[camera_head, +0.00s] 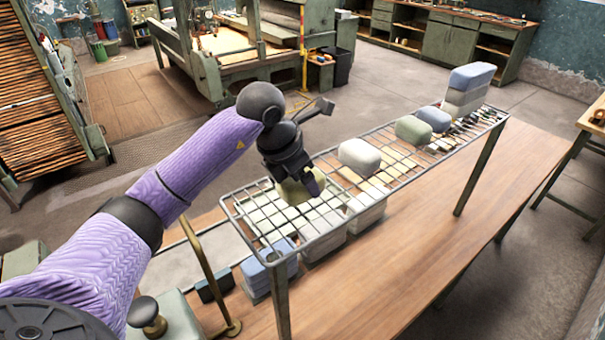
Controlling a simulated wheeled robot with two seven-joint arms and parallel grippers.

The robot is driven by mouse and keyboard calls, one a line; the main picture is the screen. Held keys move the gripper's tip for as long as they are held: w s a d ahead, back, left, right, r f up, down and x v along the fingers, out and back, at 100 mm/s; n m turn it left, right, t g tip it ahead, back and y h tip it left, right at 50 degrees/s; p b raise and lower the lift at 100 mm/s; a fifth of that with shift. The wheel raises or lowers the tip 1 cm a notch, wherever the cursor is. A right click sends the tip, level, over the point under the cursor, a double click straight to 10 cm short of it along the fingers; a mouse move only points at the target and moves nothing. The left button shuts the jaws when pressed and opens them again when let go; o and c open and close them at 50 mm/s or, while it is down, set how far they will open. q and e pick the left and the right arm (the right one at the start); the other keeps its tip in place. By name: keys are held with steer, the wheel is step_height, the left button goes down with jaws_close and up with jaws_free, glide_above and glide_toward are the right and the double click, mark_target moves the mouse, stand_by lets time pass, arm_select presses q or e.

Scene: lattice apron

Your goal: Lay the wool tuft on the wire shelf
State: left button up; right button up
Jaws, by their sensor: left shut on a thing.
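The wire shelf (340,221) is a long grey metal grid on legs, running from the lower middle to the upper right. My left gripper (300,187) points down over its near end. It is shut on a pale yellow-green lump, which looks like the wool tuft (289,193). The fingers partly hide the tuft. I cannot tell whether it touches the wires or hangs just above them. My right gripper is not in view.
A white block (358,155), a green block (413,131) and a blue block (434,118) sit farther along the shelf, with a stack (468,88) at the far end. Stacks including blue blocks (256,285) stand under it on the wooden table (420,245). A brass rail (205,268) stands left.

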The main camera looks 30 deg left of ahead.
arm_select(q)
steer(key=shift+w, duration=0.1)
steer(key=o, duration=1)
steer(key=shift+f, duration=0.1)
steer(key=v, duration=1.2)
